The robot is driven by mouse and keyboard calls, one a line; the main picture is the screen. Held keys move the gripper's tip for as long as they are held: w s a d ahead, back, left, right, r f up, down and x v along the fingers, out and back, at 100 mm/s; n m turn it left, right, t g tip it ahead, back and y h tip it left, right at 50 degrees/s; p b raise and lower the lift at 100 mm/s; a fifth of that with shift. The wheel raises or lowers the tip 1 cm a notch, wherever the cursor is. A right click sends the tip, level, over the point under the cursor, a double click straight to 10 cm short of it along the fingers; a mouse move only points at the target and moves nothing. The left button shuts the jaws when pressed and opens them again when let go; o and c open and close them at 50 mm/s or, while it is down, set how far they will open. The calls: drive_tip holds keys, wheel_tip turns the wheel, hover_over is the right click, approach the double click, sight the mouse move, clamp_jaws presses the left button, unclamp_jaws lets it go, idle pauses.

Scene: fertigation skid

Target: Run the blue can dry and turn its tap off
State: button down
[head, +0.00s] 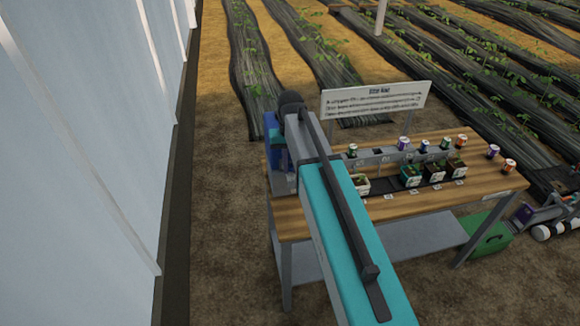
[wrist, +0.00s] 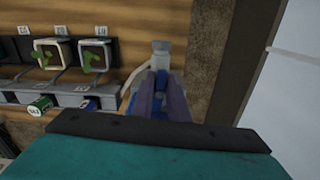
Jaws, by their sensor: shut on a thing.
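The blue can (head: 270,124) stands at the left end of the bench, partly hidden behind my arm in the head view. In the wrist view my gripper (wrist: 163,82) points down over this end of the bench, its two dark fingers close together on a small part at the blue can. That part looks like the tap, but the fingers hide most of it. The head view does not show the fingers. I cannot see the level in the can or whether liquid flows.
A green can (wrist: 41,105) stands near my gripper. A pale wall (head: 80,160) rises at the left. A green box (head: 487,243) stands at the bench's right.

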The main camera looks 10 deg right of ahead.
sight(290, 162)
drive_tip(key=shift+w+d+f+n, duration=0.15)
drive_tip(key=shift+f+n, duration=0.6)
drive_tip(key=shift+n, duration=0.45)
drive_tip(key=c, duration=1.9)
unclamp_jaws()
drive_tip(key=shift+o, duration=1.4)
drive_tip(key=shift+w+f, duration=0.25)
drive_tip(key=shift+w, duration=0.1)
drive_tip(key=shift+r+p, duration=2.05)
drive_tip(key=shift+r, duration=1.1)
drive_tip(key=shift+r+p, duration=0.3)
drive_tip(key=shift+r, duration=1.85)
